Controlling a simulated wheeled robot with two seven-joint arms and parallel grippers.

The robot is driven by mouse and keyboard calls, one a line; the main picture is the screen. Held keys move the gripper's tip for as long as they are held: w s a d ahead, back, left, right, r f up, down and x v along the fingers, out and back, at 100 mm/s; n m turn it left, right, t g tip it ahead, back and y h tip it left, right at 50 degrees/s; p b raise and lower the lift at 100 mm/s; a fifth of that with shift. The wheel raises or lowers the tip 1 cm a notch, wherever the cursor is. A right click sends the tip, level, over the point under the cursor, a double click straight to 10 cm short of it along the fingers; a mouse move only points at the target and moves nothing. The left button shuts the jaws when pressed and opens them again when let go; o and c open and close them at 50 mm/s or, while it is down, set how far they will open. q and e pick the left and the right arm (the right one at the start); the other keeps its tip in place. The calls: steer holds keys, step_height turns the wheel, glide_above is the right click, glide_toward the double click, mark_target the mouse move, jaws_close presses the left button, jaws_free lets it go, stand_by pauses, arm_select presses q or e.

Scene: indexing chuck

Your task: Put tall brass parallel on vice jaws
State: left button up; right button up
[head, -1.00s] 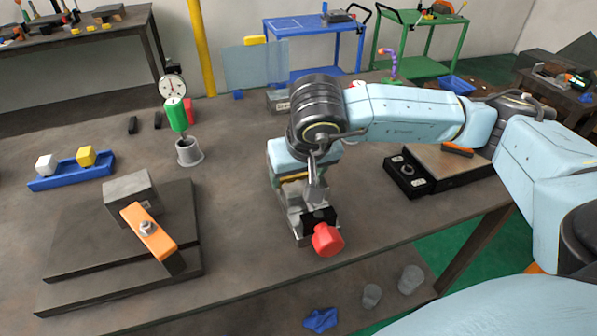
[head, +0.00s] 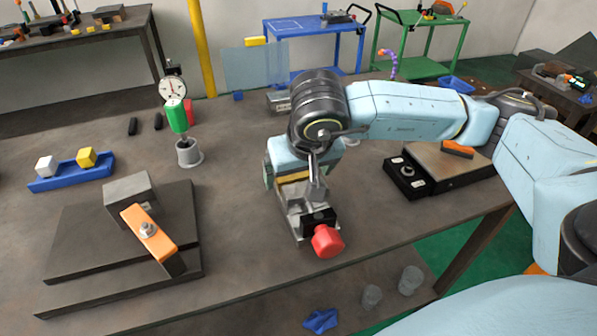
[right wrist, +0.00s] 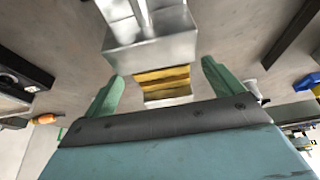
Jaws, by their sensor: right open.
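The machine vice (head: 305,222) stands on the bench with its red handle knob (head: 327,241) toward me. Brass (right wrist: 163,78) shows between the steel jaws in the right wrist view, as yellow bands; I cannot tell whether this is one parallel or two. A yellow strip (head: 293,176) also shows at the vice's far end in the head view. My right gripper (right wrist: 162,72) is open, its two green fingers on either side of the brass and apart from it. In the head view my right wrist hides most of the fingers. My left gripper is out of view.
A dark stepped plate (head: 75,245) with a steel block and orange clamp lies at left. A dial gauge (head: 172,89), a grey cup (head: 189,152) and a blue tray (head: 72,173) stand behind. A black control box (head: 407,177) is at right. Bench between plate and vice is clear.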

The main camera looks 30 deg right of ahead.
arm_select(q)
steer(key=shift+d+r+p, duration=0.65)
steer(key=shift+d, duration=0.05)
arm_select(e)
steer(key=v, duration=1.1)
